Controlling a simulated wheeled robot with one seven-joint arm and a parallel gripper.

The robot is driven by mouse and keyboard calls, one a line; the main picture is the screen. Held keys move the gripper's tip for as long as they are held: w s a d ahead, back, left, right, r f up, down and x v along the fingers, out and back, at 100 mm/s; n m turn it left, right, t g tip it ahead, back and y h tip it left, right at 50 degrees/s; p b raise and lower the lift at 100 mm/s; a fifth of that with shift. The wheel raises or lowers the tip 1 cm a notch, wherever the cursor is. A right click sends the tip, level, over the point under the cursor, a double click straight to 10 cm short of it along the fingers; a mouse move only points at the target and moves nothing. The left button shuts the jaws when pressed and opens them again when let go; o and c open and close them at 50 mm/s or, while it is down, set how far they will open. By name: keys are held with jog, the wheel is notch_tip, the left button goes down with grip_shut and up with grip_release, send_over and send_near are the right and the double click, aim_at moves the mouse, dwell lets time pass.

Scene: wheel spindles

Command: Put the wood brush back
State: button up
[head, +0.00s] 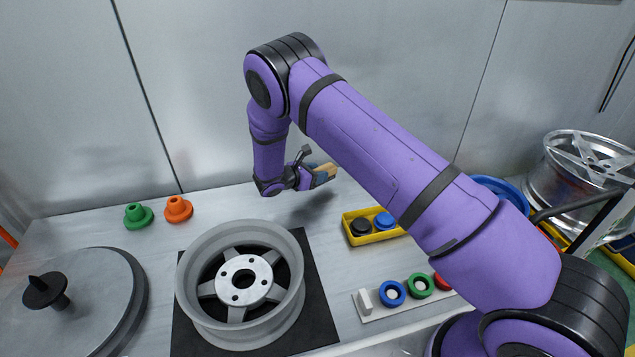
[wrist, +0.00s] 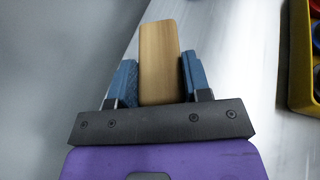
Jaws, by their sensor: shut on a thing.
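The wood brush (wrist: 159,60) shows in the wrist view as a plain tan wooden block between the two blue finger pads. My gripper (wrist: 161,82) is shut on it. In the head view my gripper (head: 318,176) is behind the wheel, near the back wall and above the table, and part of the brush (head: 328,169) shows at its fingers. My arm hides some of that area. The brush's bristles cannot be made out in either view.
A grey wheel (head: 203,308) lies on a black mat (head: 318,320). A yellow tray (head: 374,238) with black and blue parts and a white holder (head: 378,313) with coloured rings are right. A round grey disc (head: 100,290) is left.

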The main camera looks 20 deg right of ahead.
jog(key=shift+f, duration=1.85)
jog(key=o, duration=1)
jog(key=v, duration=1.2)
jog(key=shift+r, duration=0.1)
jog(key=shift+w+r, duration=0.1)
